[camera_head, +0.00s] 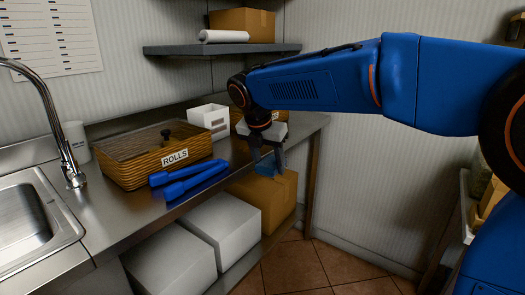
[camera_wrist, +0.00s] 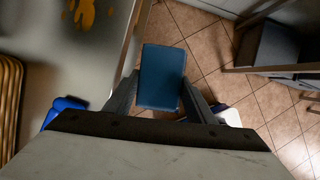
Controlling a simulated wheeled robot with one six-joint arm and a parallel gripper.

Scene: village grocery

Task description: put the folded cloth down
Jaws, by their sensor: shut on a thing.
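My gripper (camera_head: 266,155) is shut on a folded blue cloth (camera_head: 268,165) at the front edge of the steel counter. In the wrist view the cloth (camera_wrist: 162,78) is a flat rounded rectangle between the two fingers of my gripper (camera_wrist: 160,102). The cloth hangs in the air, with floor tiles and the counter's edge seen beyond it. The counter (camera_wrist: 50,50) lies to its left in that view.
A basket marked ROLLS (camera_head: 125,172), blue tongs (camera_head: 190,178) and a white box (camera_head: 210,118) stand on the counter. An orange-yellow spill (camera_wrist: 86,12) marks the counter. White bins (camera_head: 215,225) and a cardboard box (camera_head: 270,200) sit below.

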